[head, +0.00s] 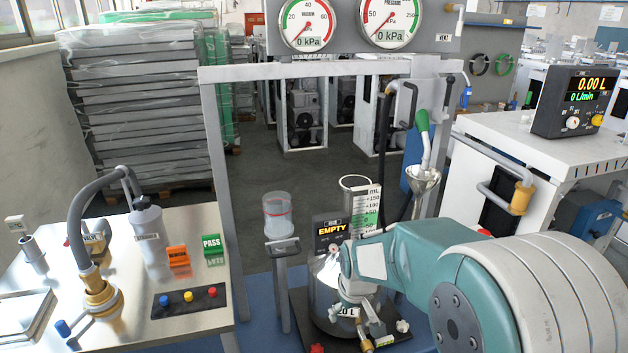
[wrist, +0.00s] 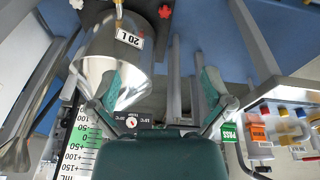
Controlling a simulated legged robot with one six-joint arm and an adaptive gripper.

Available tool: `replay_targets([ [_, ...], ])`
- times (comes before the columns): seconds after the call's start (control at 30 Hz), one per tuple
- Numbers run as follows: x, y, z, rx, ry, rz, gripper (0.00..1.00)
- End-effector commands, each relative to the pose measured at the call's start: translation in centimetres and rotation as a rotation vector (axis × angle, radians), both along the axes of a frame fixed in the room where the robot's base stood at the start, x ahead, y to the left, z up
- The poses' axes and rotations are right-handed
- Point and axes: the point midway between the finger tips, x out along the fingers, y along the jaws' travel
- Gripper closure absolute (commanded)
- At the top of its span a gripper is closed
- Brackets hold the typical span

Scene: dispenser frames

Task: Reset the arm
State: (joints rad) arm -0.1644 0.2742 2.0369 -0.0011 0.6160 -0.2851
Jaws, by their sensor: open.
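My gripper (wrist: 161,88) is open in the wrist view, its two teal-padded fingers spread wide with nothing between them. The shiny 20 L vessel (wrist: 108,48) lies beyond and beside the left finger, and that finger overlaps it in the picture. I cannot tell whether they touch. In the head view my teal and white arm reaches in from the lower right, and its wrist end covers part of the same vessel (head: 323,298). The fingers are hard to make out there. The display above the vessel (head: 331,229) reads EMPTY.
A graduated cylinder (head: 362,208) and a funnel (head: 423,181) stand behind my arm. A clear cup (head: 278,216) sits on a post to the left. A steel bench (head: 130,300) holds a hose, a bottle and buttons. A metal frame (head: 218,150) rises behind.

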Motion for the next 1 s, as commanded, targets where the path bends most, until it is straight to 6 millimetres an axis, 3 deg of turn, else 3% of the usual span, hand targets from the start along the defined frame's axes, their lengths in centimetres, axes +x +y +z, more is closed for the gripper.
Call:
replay_targets([
  [0.03,-0.8,-0.6,1.8,0.006,-0.021,-0.023,0.0],
  [0.2,-4.1,-2.3,6.4,0.024,-0.064,-0.097,0.0],
  [0.5,-11.1,-4.9,12.4,0.06,-0.145,-0.228,0.0],
  [0.7,-16.1,-6.3,14.7,0.086,-0.199,-0.315,0.0],
  [1.0,-22.1,-7.5,15.8,0.118,-0.262,-0.418,0.0],
])
